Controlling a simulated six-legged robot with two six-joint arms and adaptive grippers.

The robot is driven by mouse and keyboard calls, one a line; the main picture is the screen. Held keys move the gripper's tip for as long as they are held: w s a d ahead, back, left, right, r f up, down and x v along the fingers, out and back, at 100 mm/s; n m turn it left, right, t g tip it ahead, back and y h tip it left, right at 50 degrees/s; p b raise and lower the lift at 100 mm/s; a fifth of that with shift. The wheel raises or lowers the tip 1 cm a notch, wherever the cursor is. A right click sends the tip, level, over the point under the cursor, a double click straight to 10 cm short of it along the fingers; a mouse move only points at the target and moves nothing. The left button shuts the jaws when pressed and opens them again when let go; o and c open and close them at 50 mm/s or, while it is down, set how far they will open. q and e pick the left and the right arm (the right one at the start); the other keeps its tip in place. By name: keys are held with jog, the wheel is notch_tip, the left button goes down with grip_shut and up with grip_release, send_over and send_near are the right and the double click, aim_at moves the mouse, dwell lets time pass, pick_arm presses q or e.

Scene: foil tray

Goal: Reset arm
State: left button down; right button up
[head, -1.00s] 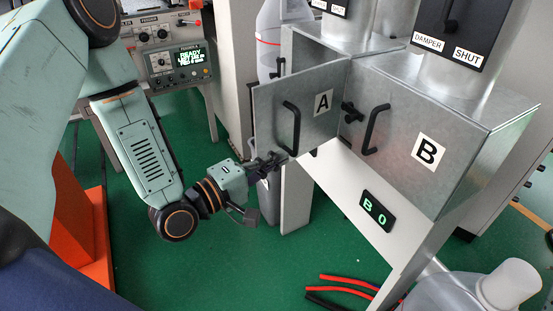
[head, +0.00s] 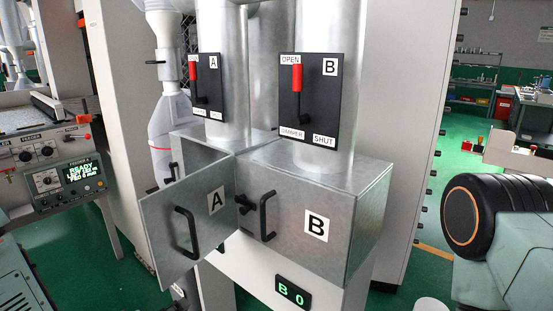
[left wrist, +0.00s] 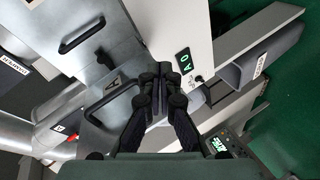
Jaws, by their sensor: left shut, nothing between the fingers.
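My left gripper (left wrist: 158,78) is shut and empty in the left wrist view, its fingertips together near the edge of door A (left wrist: 115,80). In the head view only a piece of my left arm shows at the lower left, and I cannot make out the fingers. Door A (head: 186,218) is a grey metal door with a black handle and stands swung outward. Door B (head: 290,235) beside it looks shut. My right arm shows at the right edge of the head view; its gripper is out of view.
Two damper panels, A (head: 209,90) and B (head: 310,95), with red-handled levers sit on the ducts above the boxes. A small display (head: 293,293) reads B 0. A control console (head: 62,165) stands at left.

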pick_arm(q)
jog(key=s+a+f+m+g+y+b, duration=0.1)
jog(key=s+f+m+g+b, duration=0.3)
jog(key=s+f, duration=1)
jog(key=s+a+f+m+g+y+b, duration=0.1)
jog(key=s+f+m+g+y+b, duration=0.2)
jog(key=s+f, duration=1.2)
jog(key=g+y+b, duration=0.1)
jog(key=g+b, duration=0.2)
jog(key=g, duration=0.2)
jog(key=shift+a+m+g+b, duration=0.25)
jog(key=shift+m+g+b, duration=0.15)
jog(key=shift+w+d+y, duration=0.15)
jog(key=shift+y, duration=0.15)
jog(key=shift+f, duration=0.1)
